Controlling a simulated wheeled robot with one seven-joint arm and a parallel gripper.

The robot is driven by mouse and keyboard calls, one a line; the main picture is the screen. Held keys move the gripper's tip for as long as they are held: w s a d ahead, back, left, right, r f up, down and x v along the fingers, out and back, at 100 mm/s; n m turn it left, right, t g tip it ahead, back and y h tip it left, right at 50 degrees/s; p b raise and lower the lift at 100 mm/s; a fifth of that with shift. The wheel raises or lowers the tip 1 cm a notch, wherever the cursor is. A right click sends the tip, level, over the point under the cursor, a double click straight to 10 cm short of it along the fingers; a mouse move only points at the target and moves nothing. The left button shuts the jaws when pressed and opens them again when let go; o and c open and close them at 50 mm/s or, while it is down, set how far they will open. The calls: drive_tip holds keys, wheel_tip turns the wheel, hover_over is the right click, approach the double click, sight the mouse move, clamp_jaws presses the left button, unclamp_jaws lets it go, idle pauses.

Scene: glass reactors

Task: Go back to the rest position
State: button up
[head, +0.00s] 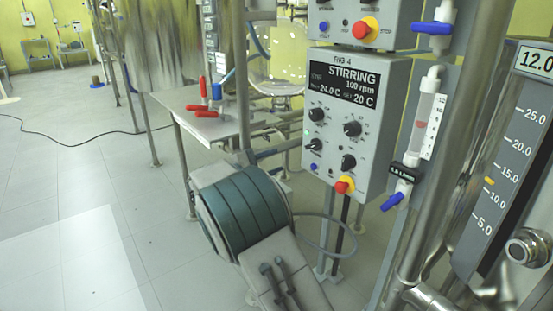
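My gripper is not visible in the head view. A thick link with teal bands and a pale grey body, which looks like part of my own arm, reaches up from the bottom middle. It stands in front of the control box's stand, and its far end hides part of the floor and the table leg. Whether anything is held cannot be seen.
A flow meter (428,126) and steel pipes stand close on the right. A side table (190,108) holds red-handled items. Floor (70,190) on the left is open; a black cable (75,141) crosses it.

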drive_tip(key=s+d+r+m+g+y+p, duration=0.6)
drive_tip(key=s+d+r+g+y+p, duration=0.15)
drive_tip(key=s+d+r+p, duration=0.7)
drive_tip(key=s+a+r+m+y+p, duration=0.1)
drive_tip(key=s+r+m+y+p, duration=0.2)
drive_tip(key=s+r+p, duration=0.3)
drive_tip(key=s+a+r+m+y+p, duration=0.2)
drive_tip(key=s+r+m+y+p, duration=0.1)
drive_tip(key=s+p, duration=0.9)
drive_tip(key=s+r+y, duration=0.1)
drive_tip(key=s+r, duration=0.1)
drive_tip(key=s, duration=0.3)
drive_tip(key=shift+s+r+m, duration=0.35)
drive_tip(key=shift+m, duration=0.05)
drive_tip(key=shift+a+y, duration=0.15)
drive_tip(key=shift+y, duration=0.1)
